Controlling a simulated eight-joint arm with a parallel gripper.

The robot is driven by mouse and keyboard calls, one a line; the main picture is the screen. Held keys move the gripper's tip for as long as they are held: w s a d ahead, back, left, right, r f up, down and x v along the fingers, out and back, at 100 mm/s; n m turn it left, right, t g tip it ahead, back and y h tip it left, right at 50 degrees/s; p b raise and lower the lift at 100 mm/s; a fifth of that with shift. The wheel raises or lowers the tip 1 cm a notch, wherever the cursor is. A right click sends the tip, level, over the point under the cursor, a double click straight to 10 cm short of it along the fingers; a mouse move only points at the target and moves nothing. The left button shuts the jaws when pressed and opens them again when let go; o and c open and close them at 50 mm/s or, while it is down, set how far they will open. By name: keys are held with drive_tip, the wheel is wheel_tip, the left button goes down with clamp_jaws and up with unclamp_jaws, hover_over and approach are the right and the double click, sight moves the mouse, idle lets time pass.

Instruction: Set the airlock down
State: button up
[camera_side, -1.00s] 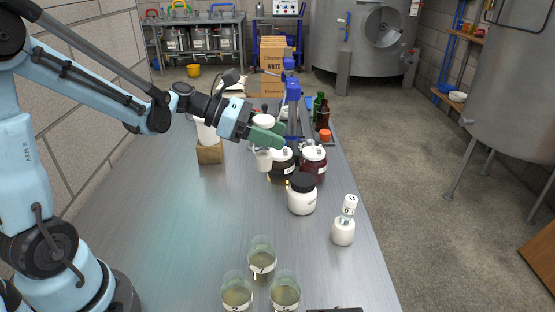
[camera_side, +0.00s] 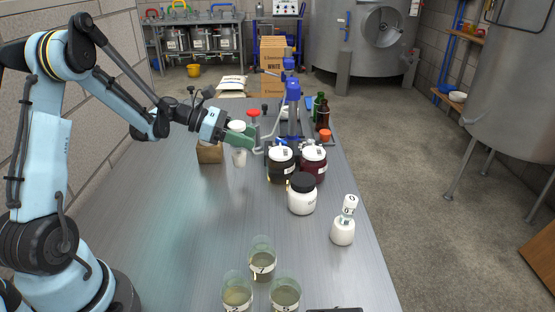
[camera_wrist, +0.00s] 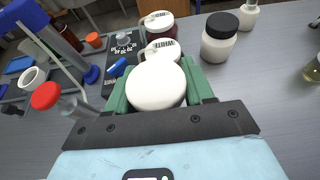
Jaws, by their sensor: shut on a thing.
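My gripper (camera_side: 242,137) has its green fingers shut around the airlock (camera_side: 239,157), a small pale piece with a round white top. The top fills the space between the fingers in the wrist view (camera_wrist: 155,85). The airlock hangs roughly upright below the fingers, just right of a wooden block (camera_side: 209,153). I cannot tell whether its lower end touches the bench (camera_side: 190,220). Its lower part is hidden in the wrist view.
Dark jar (camera_side: 281,166) and red jar (camera_side: 313,163) with white lids stand right of my gripper. A red-topped piece (camera_side: 253,113) and a blue stand (camera_side: 292,110) are close behind. Nearer are a black-lidded white jar (camera_side: 302,195) and several glasses (camera_side: 262,262). The left bench is clear.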

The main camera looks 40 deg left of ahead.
sight(245, 153)
drive_tip(key=shift+a+f, duration=0.1)
drive_tip(key=shift+f, duration=2)
drive_tip(key=shift+f, duration=0.1)
drive_tip(key=o, duration=1)
drive_tip(key=shift+o, duration=0.2)
